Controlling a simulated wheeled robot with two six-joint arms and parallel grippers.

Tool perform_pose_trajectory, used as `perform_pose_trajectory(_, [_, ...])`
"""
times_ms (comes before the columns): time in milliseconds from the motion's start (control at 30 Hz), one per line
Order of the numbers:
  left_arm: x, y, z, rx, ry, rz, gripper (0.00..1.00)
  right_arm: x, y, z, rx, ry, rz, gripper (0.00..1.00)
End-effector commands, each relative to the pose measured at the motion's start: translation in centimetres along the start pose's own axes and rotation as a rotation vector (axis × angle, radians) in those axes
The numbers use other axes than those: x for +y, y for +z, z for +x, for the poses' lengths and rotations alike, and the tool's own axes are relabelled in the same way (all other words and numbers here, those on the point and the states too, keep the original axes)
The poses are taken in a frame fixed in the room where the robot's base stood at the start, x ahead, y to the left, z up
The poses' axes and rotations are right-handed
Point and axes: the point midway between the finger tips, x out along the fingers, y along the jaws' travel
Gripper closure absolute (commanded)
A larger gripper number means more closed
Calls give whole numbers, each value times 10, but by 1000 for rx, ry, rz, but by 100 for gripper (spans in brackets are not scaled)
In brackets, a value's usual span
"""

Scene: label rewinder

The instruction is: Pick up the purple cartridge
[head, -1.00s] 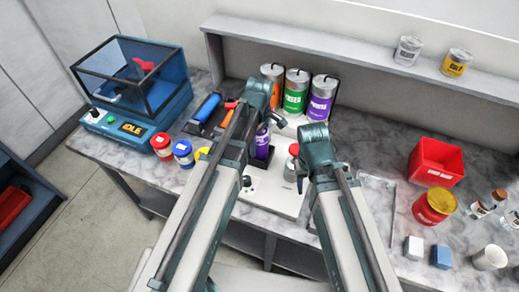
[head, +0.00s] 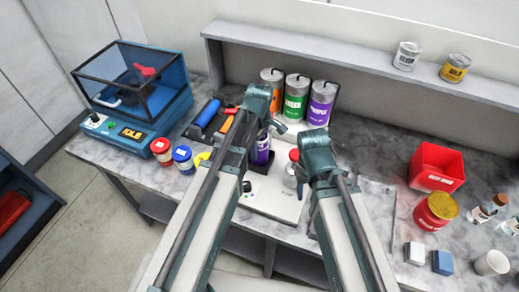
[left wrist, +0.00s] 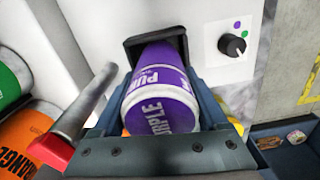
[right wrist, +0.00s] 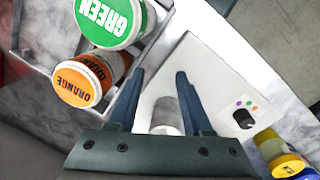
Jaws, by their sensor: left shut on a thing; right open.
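A purple cartridge (head: 261,154) stands at the dark square socket (left wrist: 184,42) on the front of a white machine. In the left wrist view the purple cartridge (left wrist: 158,98), with its white-lettered label, sits between the fingers. My left gripper (head: 262,126) is shut on it. I cannot tell whether its base is clear of the socket. My right gripper (right wrist: 160,78) is open, with a pale grey cylinder (right wrist: 167,112) showing between and beyond its fingers.
Orange (head: 271,84), green (head: 296,100) and purple (head: 322,103) cans stand behind the white machine (head: 275,195). A blue machine (head: 130,120) and small jars (head: 183,158) are at left. A red bin (head: 437,166), jar (head: 436,210) and blocks (head: 442,260) are at right.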

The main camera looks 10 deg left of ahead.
Motion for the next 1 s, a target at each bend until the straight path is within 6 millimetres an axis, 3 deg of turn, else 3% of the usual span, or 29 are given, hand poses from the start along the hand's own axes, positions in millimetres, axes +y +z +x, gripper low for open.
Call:
perform_pose_trajectory(267, [0,0,-3,0,0,0,100,0,0,-3,0,0,0,50])
perform_pose_trajectory(467, [0,0,-18,0,0,0,100,2,1,-18,0,0,3,50])
perform_pose_trajectory(1000, [0,0,-93,0,0,0,100,8,6,-92,-1,-3,15,50])
